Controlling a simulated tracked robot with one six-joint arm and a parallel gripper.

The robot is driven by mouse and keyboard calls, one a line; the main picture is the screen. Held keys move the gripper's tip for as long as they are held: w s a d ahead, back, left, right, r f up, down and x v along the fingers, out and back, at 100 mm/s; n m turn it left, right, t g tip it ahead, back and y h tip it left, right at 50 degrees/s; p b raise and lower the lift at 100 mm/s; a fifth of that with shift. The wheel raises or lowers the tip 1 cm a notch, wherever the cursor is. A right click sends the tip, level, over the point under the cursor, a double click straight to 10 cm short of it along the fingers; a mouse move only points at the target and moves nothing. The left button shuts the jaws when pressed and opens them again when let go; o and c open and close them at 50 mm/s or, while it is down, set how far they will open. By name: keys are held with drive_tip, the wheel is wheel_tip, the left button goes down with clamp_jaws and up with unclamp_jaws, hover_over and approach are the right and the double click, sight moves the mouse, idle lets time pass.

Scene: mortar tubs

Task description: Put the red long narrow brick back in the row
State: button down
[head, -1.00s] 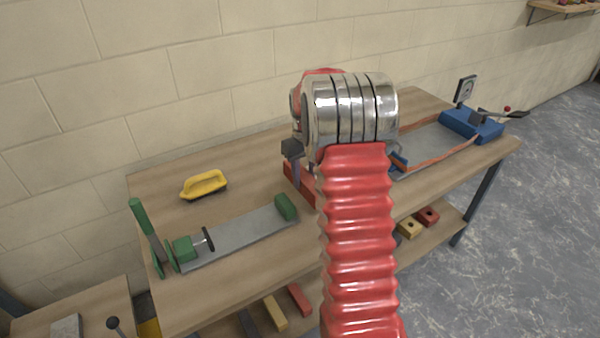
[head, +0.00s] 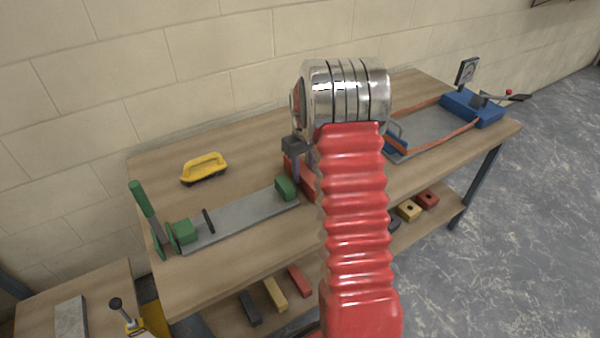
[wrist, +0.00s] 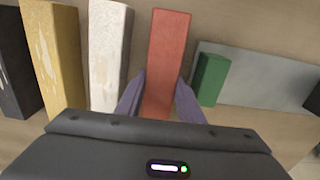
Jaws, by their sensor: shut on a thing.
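The red long narrow brick (wrist: 166,60) is between the two purple-grey fingers of my gripper (wrist: 160,88) in the wrist view. My gripper is shut on it. A white brick (wrist: 108,50) is to its left with a gap between them, then a yellow brick (wrist: 52,60) and a black brick (wrist: 17,65), side by side. In the head view a strip of red brick (head: 306,182) shows below one finger of my gripper (head: 297,168). My arm hides the rest of the row there. Whether the red brick touches the bench, I cannot tell.
A green block (wrist: 210,78) on a grey metal plate (wrist: 262,80) lies close right of the red brick in the wrist view. A yellow-handled float (head: 204,168) and a blue-ended device (head: 470,108) are on the bench (head: 240,245). Several bricks lie on the shelf below.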

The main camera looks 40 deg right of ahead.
drive_tip(key=shift+f, duration=0.4)
idle(0.5)
drive_tip(key=c, duration=1.1)
unclamp_jaws()
drive_tip(key=shift+f, duration=0.1)
wheel_tip(320, 180, up, 14)
drive_tip(key=shift+f, duration=0.1)
